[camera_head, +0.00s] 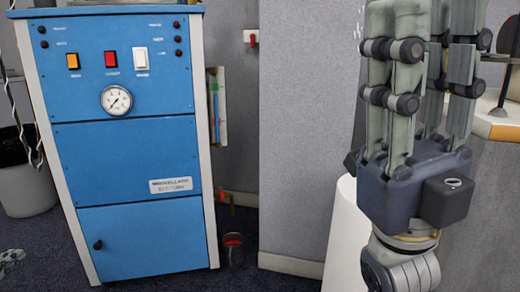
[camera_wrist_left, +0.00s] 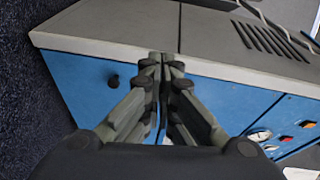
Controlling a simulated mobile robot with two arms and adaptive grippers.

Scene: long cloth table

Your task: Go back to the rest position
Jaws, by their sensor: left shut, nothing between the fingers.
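The blue cabinet fills the background there.
A blue cabinet (camera_head: 125,170) with switches and a gauge (camera_head: 116,100) stands on the dark carpet at the left. A grey partition (camera_head: 305,110) is right of it. A bin (camera_head: 28,188) is at the far left, and a worktop edge (camera_head: 500,131) at the far right.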

